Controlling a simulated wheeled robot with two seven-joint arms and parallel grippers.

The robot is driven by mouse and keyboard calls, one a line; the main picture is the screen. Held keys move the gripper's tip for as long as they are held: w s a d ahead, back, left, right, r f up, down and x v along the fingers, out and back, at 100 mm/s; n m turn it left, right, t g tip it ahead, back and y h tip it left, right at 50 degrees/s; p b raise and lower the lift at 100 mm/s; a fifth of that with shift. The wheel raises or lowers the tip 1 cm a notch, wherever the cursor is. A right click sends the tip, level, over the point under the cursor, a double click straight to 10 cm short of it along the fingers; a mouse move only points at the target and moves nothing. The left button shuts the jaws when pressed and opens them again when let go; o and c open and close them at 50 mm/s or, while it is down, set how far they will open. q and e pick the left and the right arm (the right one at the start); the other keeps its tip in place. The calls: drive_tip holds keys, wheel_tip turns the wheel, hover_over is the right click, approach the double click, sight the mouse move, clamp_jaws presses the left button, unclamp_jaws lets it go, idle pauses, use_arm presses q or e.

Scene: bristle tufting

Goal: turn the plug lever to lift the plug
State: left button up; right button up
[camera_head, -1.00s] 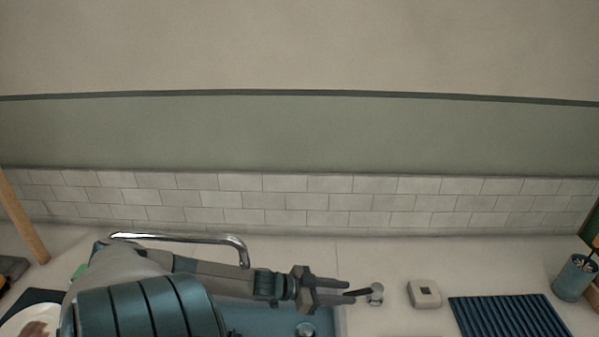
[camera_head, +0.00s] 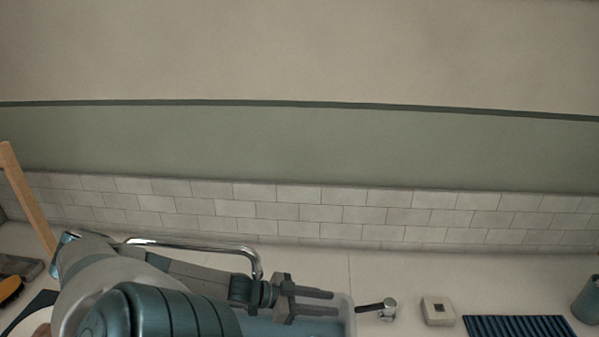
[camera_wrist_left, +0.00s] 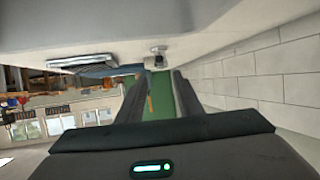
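The plug lever (camera_head: 370,307) is a short dark handle on a round metal knob (camera_head: 389,309), on the pale counter right of the sink. Its handle points left, toward my left gripper (camera_head: 335,302). That gripper is open, with its two fingers apart, and a small gap separates its tips from the handle's end. In the left wrist view the fingers (camera_wrist_left: 158,74) are also spread with nothing held between them. A small grey item (camera_wrist_left: 156,59) shows past them; I cannot tell whether it is the lever. The plug is hidden. My right gripper is out of view.
The blue sink (camera_head: 290,328) lies below my left gripper, with a chrome faucet (camera_head: 195,245) behind my arm. A small white box (camera_head: 437,310), a ribbed blue mat (camera_head: 518,327) and a blue cup (camera_head: 588,300) stand to the right. A tiled wall (camera_head: 330,213) is behind.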

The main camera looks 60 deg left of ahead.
use_arm(q)
drive_tip(key=v, duration=0.7)
drive_tip(key=shift+p, duration=0.35)
drive_tip(key=shift+r, duration=0.1)
drive_tip(key=shift+s, duration=0.1)
idle(0.5)
